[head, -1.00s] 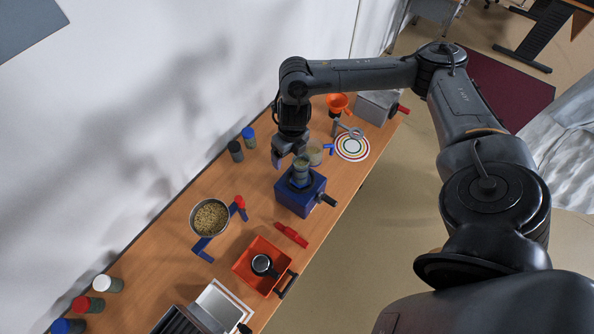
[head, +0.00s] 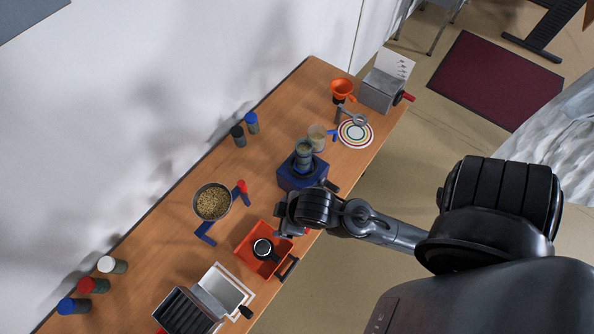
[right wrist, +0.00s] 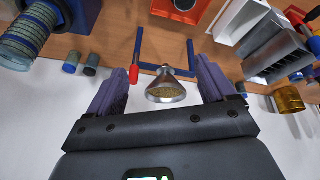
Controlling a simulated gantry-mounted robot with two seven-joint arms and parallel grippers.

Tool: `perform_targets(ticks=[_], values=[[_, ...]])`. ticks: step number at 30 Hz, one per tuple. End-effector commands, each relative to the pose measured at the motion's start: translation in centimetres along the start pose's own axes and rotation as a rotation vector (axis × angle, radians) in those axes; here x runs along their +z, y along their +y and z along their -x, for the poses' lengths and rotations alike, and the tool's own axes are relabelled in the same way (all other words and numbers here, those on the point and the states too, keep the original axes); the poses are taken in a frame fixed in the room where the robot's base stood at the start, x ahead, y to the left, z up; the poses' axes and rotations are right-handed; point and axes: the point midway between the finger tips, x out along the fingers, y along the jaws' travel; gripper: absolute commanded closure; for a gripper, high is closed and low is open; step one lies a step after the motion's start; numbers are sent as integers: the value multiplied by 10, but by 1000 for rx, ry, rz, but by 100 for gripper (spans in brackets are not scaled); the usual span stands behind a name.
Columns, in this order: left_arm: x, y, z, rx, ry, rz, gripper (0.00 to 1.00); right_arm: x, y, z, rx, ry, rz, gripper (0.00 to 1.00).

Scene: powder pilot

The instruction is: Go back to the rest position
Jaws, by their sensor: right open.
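My right gripper (right wrist: 163,82) is open and empty in the right wrist view, its two purple fingers spread apart. In the head view its dark wrist (head: 312,207) is over the table's front side, between the blue box and the orange tray; the fingertips are hard to make out there. A metal bowl of grain (right wrist: 166,92) shows beyond the fingers, apart from them. My left gripper is in neither view.
The blue box (head: 290,178) carries a clear ribbed jar (head: 304,154). The orange tray (head: 243,243) holds a dark round item (head: 262,248). The grain bowl (head: 212,202), shakers, an orange funnel (head: 342,87) and a grey box (head: 378,92) stand along the table.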

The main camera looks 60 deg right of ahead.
Motion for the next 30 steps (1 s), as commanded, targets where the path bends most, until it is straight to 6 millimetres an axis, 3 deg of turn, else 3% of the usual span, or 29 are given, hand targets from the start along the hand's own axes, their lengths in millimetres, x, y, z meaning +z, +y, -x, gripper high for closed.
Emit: perform_targets(ticks=[3,6,17,30], values=[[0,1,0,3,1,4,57,25,3,4,-10,-70,-126,16],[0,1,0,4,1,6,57,34,4,5,-11,-96,-168,16],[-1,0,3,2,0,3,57,33,5,8,-11,-98,-170,16],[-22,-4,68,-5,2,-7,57,7,12,70,-11,-96,-167,16]])
